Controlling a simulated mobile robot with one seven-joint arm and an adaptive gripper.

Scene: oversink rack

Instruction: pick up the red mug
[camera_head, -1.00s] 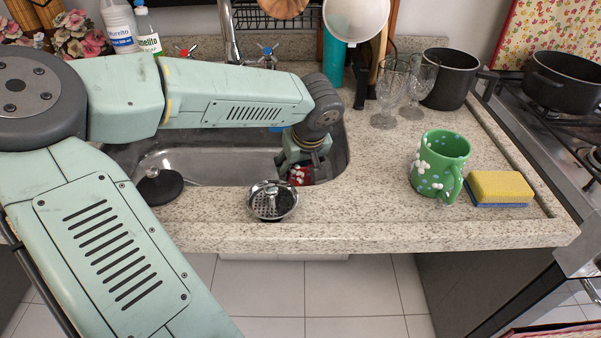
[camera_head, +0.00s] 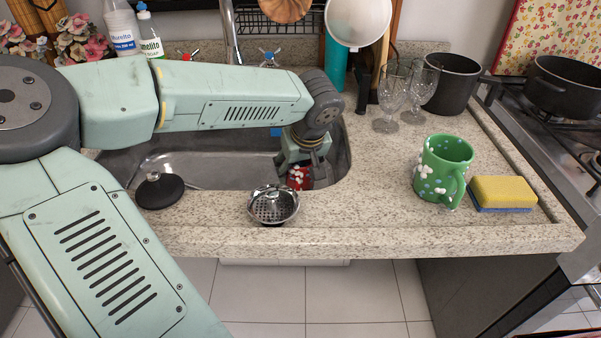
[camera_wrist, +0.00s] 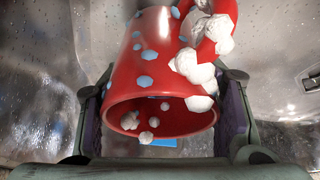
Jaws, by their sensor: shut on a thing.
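The red mug (camera_head: 299,179), with blue dots and raised white blobs, is in the right part of the sink, mostly covered by my gripper (camera_head: 303,170) in the head view. In the wrist view the red mug (camera_wrist: 150,75) fills the middle, its open rim toward the camera and its handle at the upper right. My gripper (camera_wrist: 165,115) has one finger on each side of the mug and is shut on it. From these views I cannot tell whether the mug still touches the sink floor.
The sink (camera_head: 215,160) has a raised counter edge around it. A green mug (camera_head: 443,168), a sponge (camera_head: 503,192), two glasses (camera_head: 392,95) and a black pot (camera_head: 452,82) stand to the right.

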